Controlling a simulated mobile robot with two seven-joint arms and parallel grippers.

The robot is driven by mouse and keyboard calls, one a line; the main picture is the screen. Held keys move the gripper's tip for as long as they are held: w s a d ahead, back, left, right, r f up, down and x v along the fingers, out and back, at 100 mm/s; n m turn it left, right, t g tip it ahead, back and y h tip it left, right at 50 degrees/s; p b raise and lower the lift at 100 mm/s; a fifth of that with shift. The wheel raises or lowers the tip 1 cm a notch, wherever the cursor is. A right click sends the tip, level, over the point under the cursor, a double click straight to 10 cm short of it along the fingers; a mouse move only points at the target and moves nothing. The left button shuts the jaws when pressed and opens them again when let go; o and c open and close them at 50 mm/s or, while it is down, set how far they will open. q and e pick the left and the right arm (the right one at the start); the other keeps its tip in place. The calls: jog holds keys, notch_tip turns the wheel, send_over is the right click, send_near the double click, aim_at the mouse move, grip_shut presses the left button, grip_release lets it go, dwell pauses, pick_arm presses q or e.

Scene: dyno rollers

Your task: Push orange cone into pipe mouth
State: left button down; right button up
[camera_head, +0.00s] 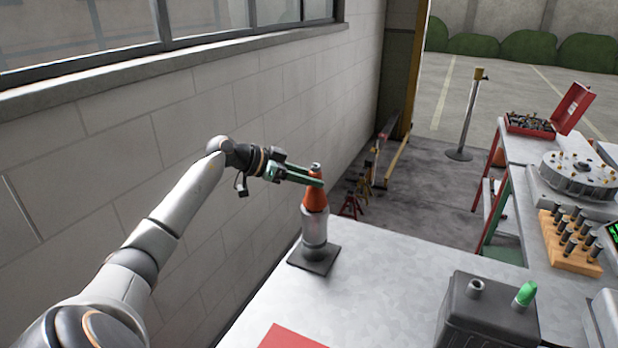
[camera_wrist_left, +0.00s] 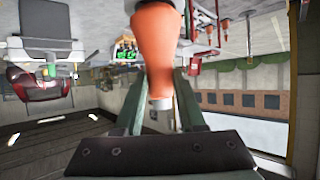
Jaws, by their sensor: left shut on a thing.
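The orange cone (camera_head: 316,198) stands upright over a grey pipe (camera_head: 313,226) on a dark square base (camera_head: 314,258) at the table's far left corner. The cone's lower end meets the pipe mouth; I cannot tell how deep it sits. My left gripper (camera_head: 317,181) comes in level from the left and is shut on the cone's upper part, with a grey tip showing above the fingers. In the left wrist view the cone (camera_wrist_left: 157,45) is between the two green fingers, its grey tip toward the palm. My right gripper is not in view.
A grey wall with a window runs along the left, close to my arm. A black box (camera_head: 487,316) with a green-capped piece stands at the table's front right. A red sheet (camera_head: 290,337) lies at the front. The table's middle is clear. A bench with a red toolbox (camera_head: 530,125) stands right.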

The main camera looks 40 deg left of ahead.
pick_arm(q)
jog(key=shift+f, duration=0.55)
jog(key=shift+c, duration=2.1)
grip_release()
jog(key=b+v, duration=0.3)
jog(key=v, duration=0.9)
jog(key=shift+s+r, duration=0.15)
jog(key=shift+r, duration=0.1)
